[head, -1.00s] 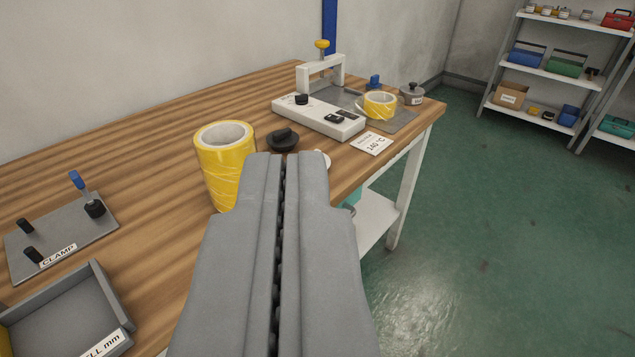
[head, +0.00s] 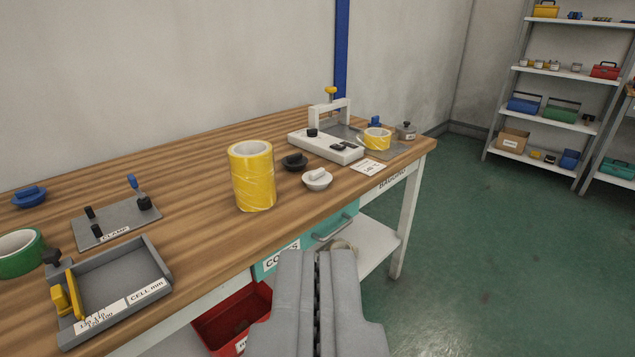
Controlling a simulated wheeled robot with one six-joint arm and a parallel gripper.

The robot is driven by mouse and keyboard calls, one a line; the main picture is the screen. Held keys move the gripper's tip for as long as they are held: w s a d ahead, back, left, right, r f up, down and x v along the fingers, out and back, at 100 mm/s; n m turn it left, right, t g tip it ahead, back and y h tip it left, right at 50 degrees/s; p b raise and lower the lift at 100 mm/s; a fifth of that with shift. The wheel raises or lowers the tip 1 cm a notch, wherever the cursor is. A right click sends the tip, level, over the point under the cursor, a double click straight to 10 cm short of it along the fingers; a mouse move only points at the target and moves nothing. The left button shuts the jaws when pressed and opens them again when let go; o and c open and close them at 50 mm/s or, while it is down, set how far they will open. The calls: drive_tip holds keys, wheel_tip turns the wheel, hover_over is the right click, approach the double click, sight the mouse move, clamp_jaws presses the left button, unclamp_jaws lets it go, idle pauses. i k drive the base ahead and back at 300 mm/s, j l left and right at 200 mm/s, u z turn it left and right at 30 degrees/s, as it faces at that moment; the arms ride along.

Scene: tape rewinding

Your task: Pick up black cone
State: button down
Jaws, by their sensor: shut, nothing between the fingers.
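The black cone (head: 294,163) is a low, dark, round piece with a raised grip. It lies on the wooden workbench (head: 215,136), between the yellow tape roll (head: 252,176) and the white machine (head: 325,147). A similar white cone (head: 317,180) sits just in front of it, to the right. My gripper (head: 317,252) is shut and empty, its two grey fingers pressed together. In the picture it is below the black cone, in front of the bench edge, and apart from the cone.
A grey tray (head: 120,285), a clamp plate (head: 118,222) and a green tape roll (head: 20,252) are at left. Open floor lies at right.

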sight(295, 163)
drive_tip(key=i+l+u, duration=0.1)
drive_tip(key=i, duration=0.4)
drive_tip(key=i+l+u, duration=0.1)
drive_tip(key=i, duration=0.45)
drive_tip(key=i+l+u, duration=0.1)
drive_tip(key=i, duration=0.4)
drive_tip(key=l, duration=0.1)
